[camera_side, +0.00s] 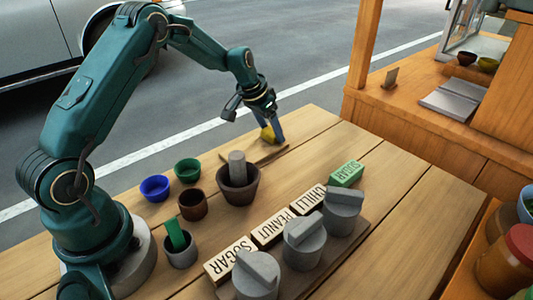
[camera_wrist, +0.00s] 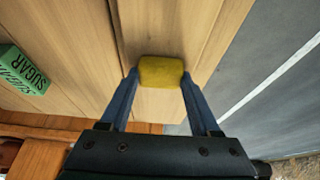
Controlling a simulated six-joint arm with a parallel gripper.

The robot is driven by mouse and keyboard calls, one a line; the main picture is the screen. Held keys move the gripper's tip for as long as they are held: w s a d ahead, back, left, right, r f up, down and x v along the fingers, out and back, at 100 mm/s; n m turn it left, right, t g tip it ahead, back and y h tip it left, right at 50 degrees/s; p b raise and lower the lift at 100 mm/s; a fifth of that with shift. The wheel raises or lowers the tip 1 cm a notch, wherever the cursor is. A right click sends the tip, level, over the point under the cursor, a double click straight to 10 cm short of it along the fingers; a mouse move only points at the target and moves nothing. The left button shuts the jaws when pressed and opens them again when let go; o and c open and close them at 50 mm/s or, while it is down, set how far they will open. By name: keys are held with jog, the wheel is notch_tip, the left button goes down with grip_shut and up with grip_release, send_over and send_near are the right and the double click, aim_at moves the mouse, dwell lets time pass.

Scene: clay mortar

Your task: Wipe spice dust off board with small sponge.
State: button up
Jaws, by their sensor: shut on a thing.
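My gripper (camera_wrist: 160,82) is shut on a small yellow sponge (camera_wrist: 161,71), with one blue finger on each side of it. In the side view the gripper (camera_side: 272,128) points down and holds the sponge (camera_side: 267,134) at the far side of the table. The sponge is over or on the wooden board (camera_side: 262,154); I cannot tell whether it touches. No spice dust can be made out on the board. The sponge's underside is hidden.
A brown mortar (camera_side: 238,190) with a grey pestle stands near the board. Blue (camera_side: 155,187), green (camera_side: 187,170) and brown (camera_side: 193,205) bowls are to its left. Lidded grey jars (camera_side: 304,243), label blocks (camera_side: 270,229) and a green sugar box (camera_side: 347,173) stand in front. The table's right part is clear.

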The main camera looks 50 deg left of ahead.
aim_at(263, 144)
jog(key=shift+s, duration=2.05)
notch_tip(263, 144, up, 2)
jog(key=shift+r, duration=0.2)
notch_tip(263, 144, up, 6)
jog(key=shift+f, duration=0.15)
jog(key=shift+f, duration=0.2)
